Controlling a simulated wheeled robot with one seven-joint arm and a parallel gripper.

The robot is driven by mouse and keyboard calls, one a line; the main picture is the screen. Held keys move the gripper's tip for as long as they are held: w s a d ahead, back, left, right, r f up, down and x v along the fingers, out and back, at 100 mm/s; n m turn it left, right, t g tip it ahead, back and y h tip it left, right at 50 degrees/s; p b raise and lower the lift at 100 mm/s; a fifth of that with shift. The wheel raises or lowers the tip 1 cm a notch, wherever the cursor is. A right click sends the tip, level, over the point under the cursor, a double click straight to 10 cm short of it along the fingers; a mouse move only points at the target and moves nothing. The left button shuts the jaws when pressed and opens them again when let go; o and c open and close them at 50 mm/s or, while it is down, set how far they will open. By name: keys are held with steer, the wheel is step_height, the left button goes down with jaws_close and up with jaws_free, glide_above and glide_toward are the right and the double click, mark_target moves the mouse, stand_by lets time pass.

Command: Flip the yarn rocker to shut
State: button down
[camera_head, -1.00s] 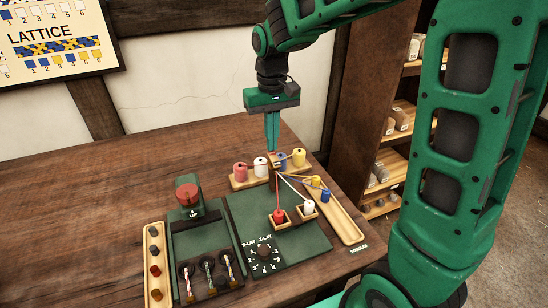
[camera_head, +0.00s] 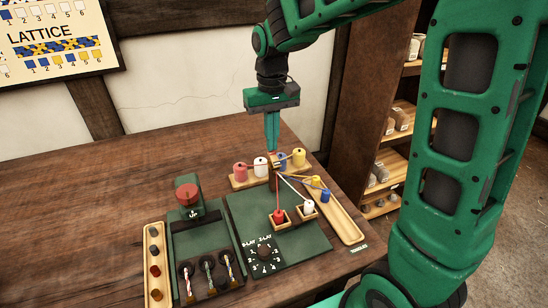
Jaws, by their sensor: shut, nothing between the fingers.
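My gripper (camera_head: 272,148) is shut and empty, pointing straight down at the back of the green board (camera_head: 310,240). Its fingertips end just above or behind the spool stand, between the white spool (camera_head: 260,166) and the yellow spool (camera_head: 298,157). I cannot tell whether they touch anything. A small reddish part shows right at the tips. I cannot pick out the yarn rocker with certainty; it may be among the small parts near the fingertips, and its position is not readable.
A pink spool (camera_head: 240,171) stands left of the white one. Strands run down to red (camera_head: 279,216) and white (camera_head: 308,208) bobbins on the board. The left table is clear.

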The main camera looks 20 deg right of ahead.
steer(key=shift+f, duration=0.75)
stand_by(0.4)
steer(key=shift+r, duration=0.15)
step_height(320, 180, up, 8)
stand_by(1.0)
stand_by(0.3)
steer(key=s+d+f+m, duration=0.2)
steer(key=s+d+m, duration=0.1)
steer(key=s+d, duration=0.9)
steer(key=s+d+f+m, duration=0.1)
steer(key=s+d+f, duration=0.1)
steer(key=s, duration=0.6)
steer(key=s+d+f+m, duration=0.2)
steer(key=s+d+f, duration=0.1)
steer(key=s, duration=0.5)
steer(key=shift+d+f, duration=0.25)
steer(key=shift+f, duration=0.15)
